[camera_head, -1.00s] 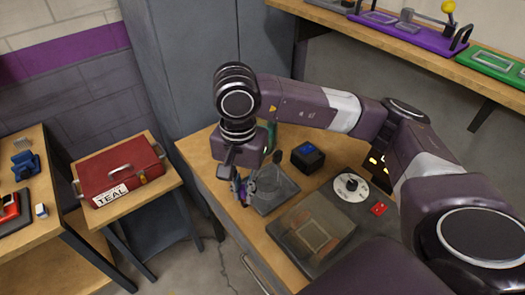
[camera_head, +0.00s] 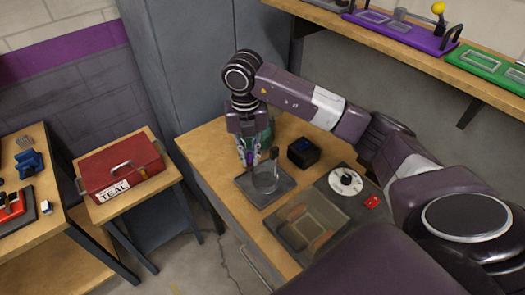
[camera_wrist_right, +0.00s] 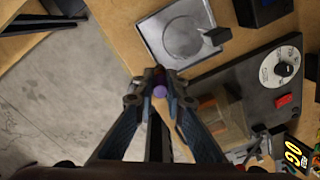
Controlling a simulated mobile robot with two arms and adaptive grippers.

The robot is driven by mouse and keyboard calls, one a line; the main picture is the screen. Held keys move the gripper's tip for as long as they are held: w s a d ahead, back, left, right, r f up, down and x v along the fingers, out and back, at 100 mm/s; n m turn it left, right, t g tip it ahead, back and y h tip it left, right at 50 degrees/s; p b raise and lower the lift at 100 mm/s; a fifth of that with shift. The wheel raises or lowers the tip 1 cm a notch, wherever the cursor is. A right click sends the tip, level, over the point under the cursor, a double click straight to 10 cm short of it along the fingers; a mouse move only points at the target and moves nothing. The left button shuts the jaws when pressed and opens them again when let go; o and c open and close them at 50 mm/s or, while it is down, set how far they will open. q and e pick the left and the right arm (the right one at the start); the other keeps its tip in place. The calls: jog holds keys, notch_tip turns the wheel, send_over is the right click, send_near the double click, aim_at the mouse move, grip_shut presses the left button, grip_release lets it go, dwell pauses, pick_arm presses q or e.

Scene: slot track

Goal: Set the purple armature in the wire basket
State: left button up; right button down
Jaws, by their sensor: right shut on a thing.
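My right gripper (camera_head: 250,157) points down over the left part of the workbench, with its fingers shut on the small purple armature (camera_wrist_right: 160,91). Only the armature's rounded purple end shows clearly between the fingertips in the right wrist view; the fingers hide the rest. A see-through, tan rectangular open box (camera_head: 318,216) sits on the bench to the right of the gripper and looks like the wire basket. It also shows right of the fingers in the right wrist view (camera_wrist_right: 228,112). The armature is apart from it. My left gripper is not in view.
A grey square plate (camera_head: 252,193) with a clear round cylinder lies just below the gripper in the head view. A black box (camera_head: 305,152) and a grey panel with a white dial (camera_head: 345,181) stand right. A red toolbox (camera_head: 120,170) sits on a side table.

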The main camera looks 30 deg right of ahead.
jog(key=shift+w+d+f+m+b, duration=0.2)
jog(key=shift+d+f+m+b, duration=0.25)
jog(key=shift+d+f+m, duration=1.2)
jog(key=shift+w+f+m+b, duration=0.15)
jog(key=shift+f+m+b, duration=0.6)
jog(key=shift+m, duration=2.15)
jog(key=shift+w+d+f+m+b, duration=0.2)
jog(key=shift+d+f+m, duration=0.6)
jog(key=shift+f+m, duration=1.1)
jog(key=shift+f+m+b, duration=0.35)
jog(key=shift+f+b, duration=0.75)
jog(key=shift+f, duration=0.45)
jog(key=shift+f, duration=0.15)
jog(key=c, duration=1.9)
grip_release()
